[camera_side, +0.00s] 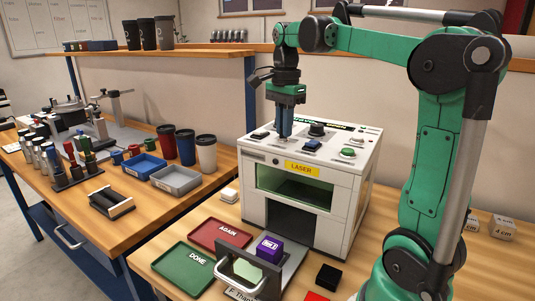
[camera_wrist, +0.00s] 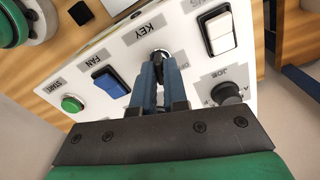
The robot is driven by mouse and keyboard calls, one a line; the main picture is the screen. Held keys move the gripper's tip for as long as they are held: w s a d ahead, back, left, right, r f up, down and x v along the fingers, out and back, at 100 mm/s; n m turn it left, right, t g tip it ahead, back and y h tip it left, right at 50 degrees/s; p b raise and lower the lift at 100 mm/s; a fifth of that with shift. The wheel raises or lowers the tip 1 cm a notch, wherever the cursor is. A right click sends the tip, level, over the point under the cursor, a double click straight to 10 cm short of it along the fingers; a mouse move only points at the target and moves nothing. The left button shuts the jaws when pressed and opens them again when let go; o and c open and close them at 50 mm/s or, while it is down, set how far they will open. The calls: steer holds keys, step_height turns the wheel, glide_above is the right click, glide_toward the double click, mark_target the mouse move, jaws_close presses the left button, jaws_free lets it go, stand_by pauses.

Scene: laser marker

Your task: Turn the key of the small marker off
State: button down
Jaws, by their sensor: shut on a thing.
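The small marker (camera_side: 345,193) is a white box with a LASER label and a green window, standing on the wooden bench. My gripper (camera_side: 283,135) points straight down onto its top panel. In the wrist view my gripper (camera_wrist: 161,70) is shut on the key (camera_wrist: 160,54), beside the printed word KEY. The fingers cover most of the key, so I cannot tell which way it is turned. The key is hidden by the fingers in the side view.
Around the key are a blue FAN switch (camera_wrist: 110,83), a green START button (camera_wrist: 72,103), a white rocker switch (camera_wrist: 219,33) and a black JOB knob (camera_wrist: 227,93). In front of the marker are a red AGAIN tray (camera_side: 205,233), a green DONE tray (camera_side: 180,279) and a purple cube (camera_side: 269,249).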

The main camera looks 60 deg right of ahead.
steer(key=n, duration=1.2)
steer(key=shift+n, duration=0.3)
stand_by(0.4)
steer(key=c, duration=0.9)
jaws_free()
steer(key=shift+r, duration=2.85)
